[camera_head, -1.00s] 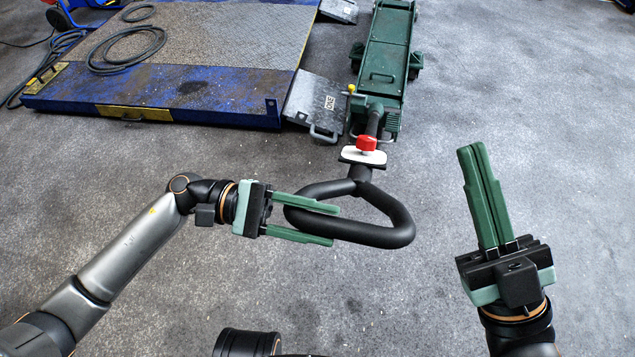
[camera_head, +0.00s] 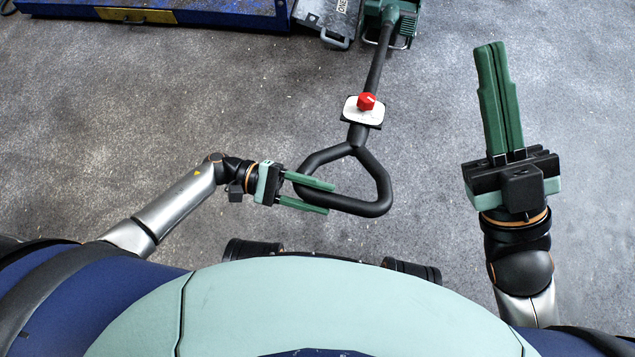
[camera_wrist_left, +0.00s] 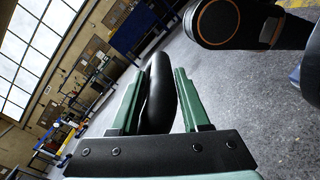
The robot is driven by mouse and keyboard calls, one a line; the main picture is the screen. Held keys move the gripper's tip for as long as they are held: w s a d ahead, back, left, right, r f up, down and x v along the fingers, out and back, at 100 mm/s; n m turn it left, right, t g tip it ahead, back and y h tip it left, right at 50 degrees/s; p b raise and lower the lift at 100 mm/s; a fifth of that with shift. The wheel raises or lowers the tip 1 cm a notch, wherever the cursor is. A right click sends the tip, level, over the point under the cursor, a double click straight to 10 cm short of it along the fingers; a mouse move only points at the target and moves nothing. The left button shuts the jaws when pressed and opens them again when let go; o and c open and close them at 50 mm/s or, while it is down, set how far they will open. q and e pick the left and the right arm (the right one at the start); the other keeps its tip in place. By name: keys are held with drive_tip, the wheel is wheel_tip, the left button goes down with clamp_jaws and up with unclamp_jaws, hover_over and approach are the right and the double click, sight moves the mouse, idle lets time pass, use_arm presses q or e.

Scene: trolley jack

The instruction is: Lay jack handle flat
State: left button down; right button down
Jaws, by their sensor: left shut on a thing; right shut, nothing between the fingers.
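The jack handle (camera_head: 376,178) is a black triangular loop on a long shaft. A red knob (camera_head: 366,101) on a white plate sits on the shaft. The shaft leads up to the green trolley jack (camera_head: 395,14), mostly cut off by the top edge. My left gripper (camera_head: 331,198) is shut on the left side of the handle loop. In the left wrist view the loop's black bar (camera_wrist_left: 158,92) lies between the two green fingers. My right gripper (camera_head: 492,44) is shut and empty, to the right of the handle and apart from it.
A blue platform (camera_head: 210,14) with a yellow patch lies at the top left. A grey ramp plate (camera_head: 328,18) with a handle stands between it and the jack. The grey floor (camera_head: 120,130) around the handle is clear.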

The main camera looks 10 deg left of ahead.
use_arm(q)
drive_tip(key=shift+w+f+t, duration=0.2)
drive_tip(key=shift+w+t, duration=0.1)
drive_tip(key=shift+w, duration=0.05)
drive_tip(key=c, duration=0.6)
unclamp_jaws()
drive_tip(key=shift+o, duration=0.5)
drive_tip(key=shift+s, duration=0.1)
drive_tip(key=shift+f, duration=0.1)
drive_tip(key=shift+a, duration=0.2)
